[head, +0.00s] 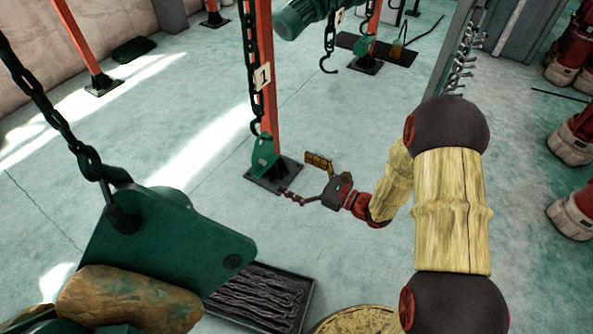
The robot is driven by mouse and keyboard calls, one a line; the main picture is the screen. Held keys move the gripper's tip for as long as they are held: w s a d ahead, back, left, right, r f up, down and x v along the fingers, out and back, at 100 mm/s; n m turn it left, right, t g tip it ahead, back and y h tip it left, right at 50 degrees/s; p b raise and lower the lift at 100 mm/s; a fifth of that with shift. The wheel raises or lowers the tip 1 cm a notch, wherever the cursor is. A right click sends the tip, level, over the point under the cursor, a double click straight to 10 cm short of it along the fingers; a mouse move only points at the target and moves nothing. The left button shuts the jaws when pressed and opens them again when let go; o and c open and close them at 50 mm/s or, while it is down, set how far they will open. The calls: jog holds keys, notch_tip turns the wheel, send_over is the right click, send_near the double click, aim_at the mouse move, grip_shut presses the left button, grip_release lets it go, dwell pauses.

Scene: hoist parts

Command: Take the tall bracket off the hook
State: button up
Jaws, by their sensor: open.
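A green bracket (263,155) hangs from a dark chain and hook (256,127) in front of an orange post with a sign "1". My gripper (303,179) is open and empty, to the right of this bracket and a little lower in the picture, its fingers spread towards it. A gap shows between them; I cannot judge the depth. A large green bracket-like plate (165,240) hangs from a heavy chain in the left foreground. A smaller green part (364,46) is by a post at the back. I cannot tell for sure which one is the tall bracket.
An empty hook (328,66) hangs from a chain at the back. A dark tray of chain (262,296) and a round yellowish thing (358,321) are at the bottom. A rack of hooks (458,66) stands right.

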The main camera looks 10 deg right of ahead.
aim_at(265, 157)
jog(key=shift+x, duration=5.15)
jog(key=c, duration=1.9)
jog(key=shift+r, duration=0.1)
